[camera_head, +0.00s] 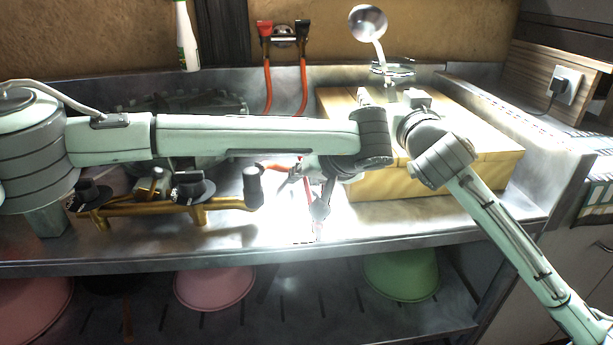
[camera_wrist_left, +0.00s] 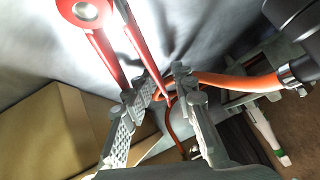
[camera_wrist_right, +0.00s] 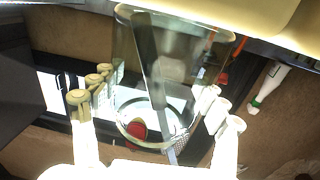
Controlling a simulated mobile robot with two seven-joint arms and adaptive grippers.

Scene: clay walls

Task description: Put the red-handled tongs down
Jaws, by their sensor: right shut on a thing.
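The red-handled tongs (camera_wrist_left: 103,50) show in the left wrist view, against the bright metal counter. Their red arms run from the top left down to between my left fingertips. My left gripper (camera_wrist_left: 165,84) is open, with its fingers on either side of the tongs' lower part; the tongs' far end is hidden.
A brass tap fitting (camera_head: 160,208) with black knobs stands left on the metal counter (camera_head: 400,215). The wooden box (camera_head: 470,150) fills the right. Orange hoses (camera_head: 267,85) are at the back wall, near a white bottle (camera_head: 187,40). Bowls (camera_head: 213,287) sit on the lower shelf.

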